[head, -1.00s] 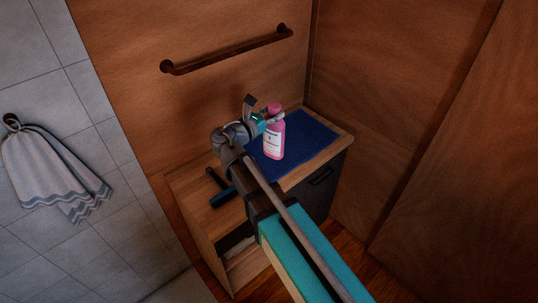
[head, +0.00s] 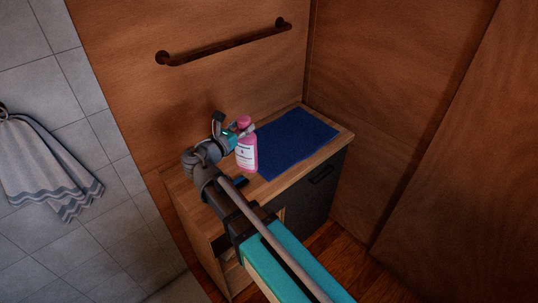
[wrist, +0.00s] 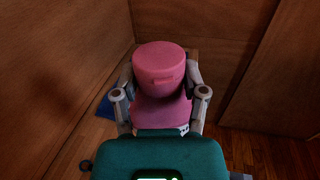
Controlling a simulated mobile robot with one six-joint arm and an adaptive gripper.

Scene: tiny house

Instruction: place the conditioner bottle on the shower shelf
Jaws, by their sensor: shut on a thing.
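The pink conditioner bottle (head: 246,155) with a white label is upright over the left part of the wooden cabinet top, just left of the blue mat. My gripper (head: 243,132) is shut on it near its neck. In the wrist view the bottle's pink cap (wrist: 159,66) and shoulder sit between my gripper's two fingers (wrist: 160,95). Whether the bottle's base touches the cabinet top is hard to tell. No shower shelf can be made out in these views.
The blue mat (head: 297,138) lies on the cabinet top (head: 275,188). A rail (head: 225,45) runs along the wooden wall above. A striped towel (head: 45,165) hangs on the grey tiled wall (head: 40,60) at left. A dark object lies partly hidden behind my arm.

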